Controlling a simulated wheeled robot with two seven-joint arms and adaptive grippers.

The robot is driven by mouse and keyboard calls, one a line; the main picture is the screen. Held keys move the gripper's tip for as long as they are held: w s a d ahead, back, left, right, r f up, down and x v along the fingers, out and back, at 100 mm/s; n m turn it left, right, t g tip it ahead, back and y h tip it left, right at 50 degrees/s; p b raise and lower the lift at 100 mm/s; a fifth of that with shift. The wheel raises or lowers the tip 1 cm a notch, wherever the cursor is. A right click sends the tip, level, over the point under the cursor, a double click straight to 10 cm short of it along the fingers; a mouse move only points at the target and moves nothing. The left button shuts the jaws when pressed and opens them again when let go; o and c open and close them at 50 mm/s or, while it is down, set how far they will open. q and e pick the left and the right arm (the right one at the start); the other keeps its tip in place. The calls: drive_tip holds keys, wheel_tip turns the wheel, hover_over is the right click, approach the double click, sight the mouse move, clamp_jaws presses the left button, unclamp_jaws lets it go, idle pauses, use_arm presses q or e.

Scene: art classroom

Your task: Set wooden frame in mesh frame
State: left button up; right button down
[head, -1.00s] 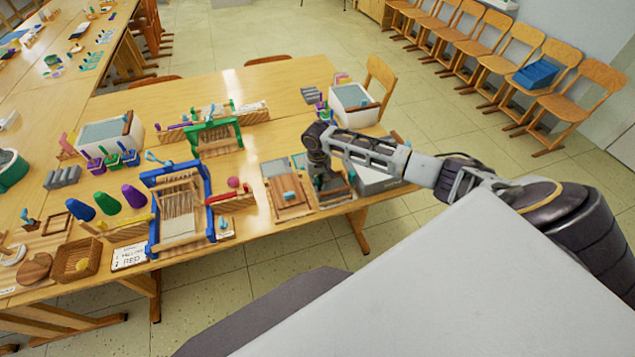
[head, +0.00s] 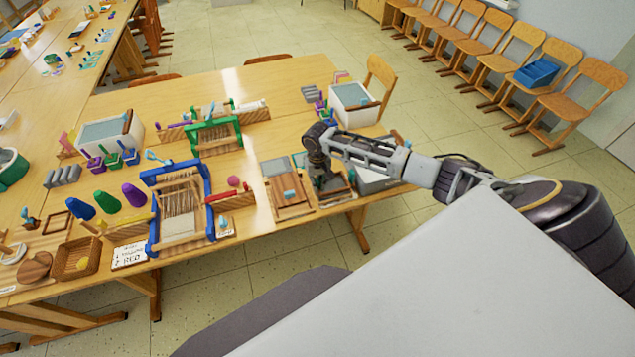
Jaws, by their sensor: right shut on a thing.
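My right gripper (head: 323,180) points down over the right front part of the table. It is shut on the wooden frame, whose thin rim (head: 335,203) shows around and below the fingers. The arm and gripper cover much of this frame, and the grip itself is hard to see. A darker surface shows inside the rim; I cannot clearly tell the mesh frame apart from it. Just left of the gripper lies a flat wooden board with a small blue block (head: 289,194). My left gripper is not in view.
A blue loom (head: 180,205) and a green loom (head: 215,135) stand to the left. A white tub (head: 353,108) stands behind the gripper, and a grey-white tray (head: 375,180) sits close to its right. Bare tabletop (head: 265,80) lies at the back.

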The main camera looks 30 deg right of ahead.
drive_tip(key=shift+f, duration=0.3)
drive_tip(key=shift+p, duration=0.55)
idle(1.3)
drive_tip(key=shift+f, duration=0.6)
idle(1.1)
idle(0.3)
drive_tip(key=c, duration=1.5)
unclamp_jaws()
drive_tip(key=shift+r, duration=0.15)
drive_tip(key=shift+r, duration=5.85)
drive_tip(key=shift+a, duration=0.1)
